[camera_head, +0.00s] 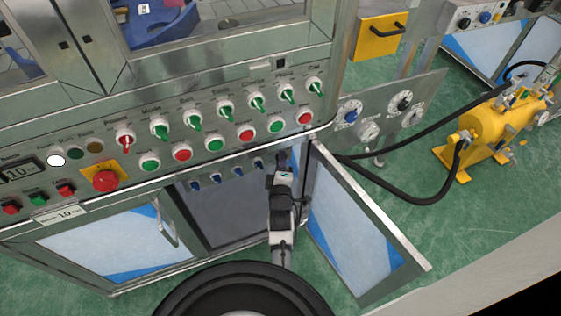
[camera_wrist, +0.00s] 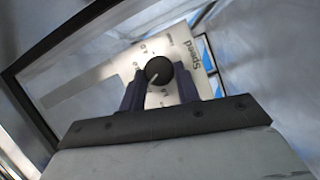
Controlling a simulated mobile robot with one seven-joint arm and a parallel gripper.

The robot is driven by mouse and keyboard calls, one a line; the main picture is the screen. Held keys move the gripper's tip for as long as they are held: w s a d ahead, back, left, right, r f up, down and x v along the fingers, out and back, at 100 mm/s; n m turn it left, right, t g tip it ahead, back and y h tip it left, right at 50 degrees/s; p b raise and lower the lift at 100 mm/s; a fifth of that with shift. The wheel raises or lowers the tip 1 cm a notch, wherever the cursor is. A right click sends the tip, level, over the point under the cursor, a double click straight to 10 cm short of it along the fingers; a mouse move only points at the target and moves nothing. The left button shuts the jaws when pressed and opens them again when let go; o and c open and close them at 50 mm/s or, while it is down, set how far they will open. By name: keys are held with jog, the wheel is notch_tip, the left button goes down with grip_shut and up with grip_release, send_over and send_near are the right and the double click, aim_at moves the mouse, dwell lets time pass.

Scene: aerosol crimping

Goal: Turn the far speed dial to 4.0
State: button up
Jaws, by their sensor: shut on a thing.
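The far speed dial (camera_wrist: 158,70) is a round black knob with a white pointer line, on a pale plate (camera_wrist: 115,63) printed "Speed". In the wrist view its pointer slants toward the lower left; the small scale numbers around it are too blurred to read surely. My gripper (camera_wrist: 160,87) has its two dark fingers on either side of the knob and is shut on it. In the head view my gripper (camera_head: 283,162) reaches into the open cabinet at the right end of a row of small blue knobs (camera_head: 238,171), and the dial is hidden behind it.
An open cabinet door (camera_head: 362,222) stands close to the right of my arm. A panel of green switches (camera_head: 225,112) and red and green buttons (camera_head: 246,135) overhangs the opening. A closed door (camera_head: 115,245) is at left. Black hoses (camera_head: 415,195) run to a yellow machine (camera_head: 490,125).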

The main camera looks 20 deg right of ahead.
jog(key=shift+d+r+m+g+y+p, duration=0.15)
jog(key=shift+m+g+y, duration=0.4)
jog(key=shift+m, duration=0.8)
jog(key=shift+d+r+m+g+y+p, duration=0.15)
jog(key=shift+m+g+y+p, duration=0.15)
jog(key=shift+m+y, duration=0.85)
jog(key=shift+d+r+m+g+y+p, duration=0.15)
jog(key=shift+m+g+y, duration=0.25)
jog(key=shift+m, duration=1.2)
jog(key=shift+a, duration=0.1)
jog(key=o, duration=1)
